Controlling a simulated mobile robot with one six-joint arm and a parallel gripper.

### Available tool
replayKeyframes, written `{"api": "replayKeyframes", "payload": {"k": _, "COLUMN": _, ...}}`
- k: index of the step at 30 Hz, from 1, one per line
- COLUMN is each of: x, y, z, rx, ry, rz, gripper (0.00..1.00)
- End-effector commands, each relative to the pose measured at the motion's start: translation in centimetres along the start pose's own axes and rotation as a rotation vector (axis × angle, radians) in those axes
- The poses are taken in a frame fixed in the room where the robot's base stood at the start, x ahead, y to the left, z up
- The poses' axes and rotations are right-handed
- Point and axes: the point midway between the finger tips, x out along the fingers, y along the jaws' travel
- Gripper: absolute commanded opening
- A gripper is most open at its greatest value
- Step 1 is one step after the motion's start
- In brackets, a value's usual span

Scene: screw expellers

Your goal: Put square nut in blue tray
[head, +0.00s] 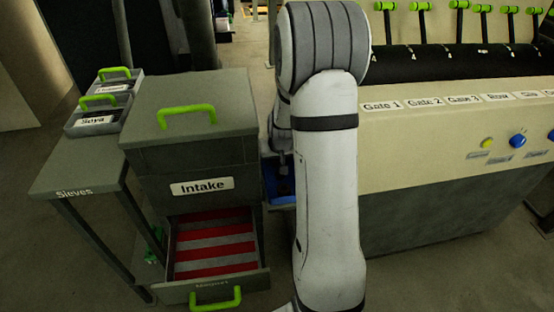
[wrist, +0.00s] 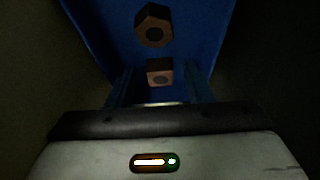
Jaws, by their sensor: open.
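The blue tray (wrist: 205,30) fills the upper middle of the wrist view. A small part of the blue tray (head: 287,198) also shows in the head view, beside my arm. The square nut (wrist: 160,65), copper-brown with a dark round hole, appears over the tray's blue floor. My gripper (wrist: 159,74) is open, with one finger on each side of the square nut and apparent gaps between. I cannot tell whether the nut rests on the tray floor. A darker, many-sided nut (wrist: 153,16) lies farther up in the tray. My arm hides most of the tray in the head view.
The Intake cabinet (head: 160,160) stands left of my arm, with its red-striped drawer (head: 212,268) pulled open. A Sieves table (head: 75,180) with small bins is farther left. A long beige machine (head: 440,150) with gate labels stands at right.

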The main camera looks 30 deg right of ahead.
Motion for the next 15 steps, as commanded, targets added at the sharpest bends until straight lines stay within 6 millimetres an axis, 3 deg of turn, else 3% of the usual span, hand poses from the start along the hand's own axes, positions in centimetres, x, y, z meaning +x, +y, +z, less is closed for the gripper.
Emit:
{"api": "replayKeyframes", "payload": {"k": 5, "x": -1.8, "y": 0.0, "z": -0.2, "rx": 0.000, "ry": 0.002, "rz": 0.000, "gripper": 0.47}}
{"api": "replayKeyframes", "payload": {"k": 15, "x": -9.1, "y": 0.0, "z": -0.3, "rx": -0.002, "ry": 0.004, "rz": 0.000, "gripper": 0.47}}
